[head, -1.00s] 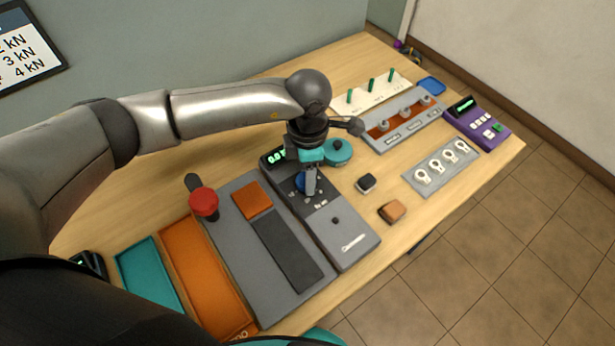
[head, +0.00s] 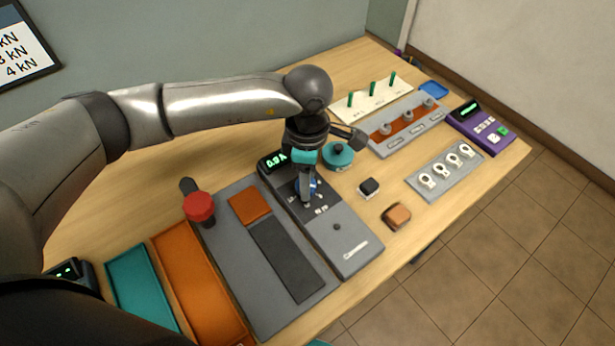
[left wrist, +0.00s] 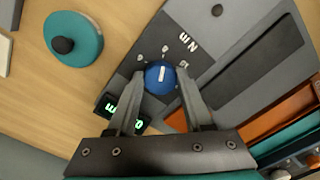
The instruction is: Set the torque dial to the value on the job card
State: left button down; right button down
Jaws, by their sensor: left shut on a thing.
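The torque dial (left wrist: 160,77) is a round blue knob with a white pointer line, on a dark panel with small marks and "Nm" lettering. In the head view the dial (head: 316,187) is mostly hidden by my left gripper (head: 308,196). My left gripper (left wrist: 162,82) is shut on the dial, one finger on each side, in the left wrist view. The dial belongs to a grey unit (head: 355,245) with a green-lit display (head: 275,161). A wall card (head: 22,50) with kN values is cut off; I cannot tell whether it is the job card. My right gripper is not in view.
A teal round object with a black knob (head: 338,155) stands close behind the gripper. A red knob (head: 200,207), orange tray (head: 196,280) and teal tray (head: 140,290) lie left. A black block (head: 369,187) and brown block (head: 397,216) sit right, with bare table around them.

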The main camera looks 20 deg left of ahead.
pick_arm(q)
jog(key=shift+c, duration=1.5)
grip_release()
notch_tip(320, 180, up, 15)
jog(key=shift+r+p, duration=0.15)
jog(key=shift+p, duration=0.2)
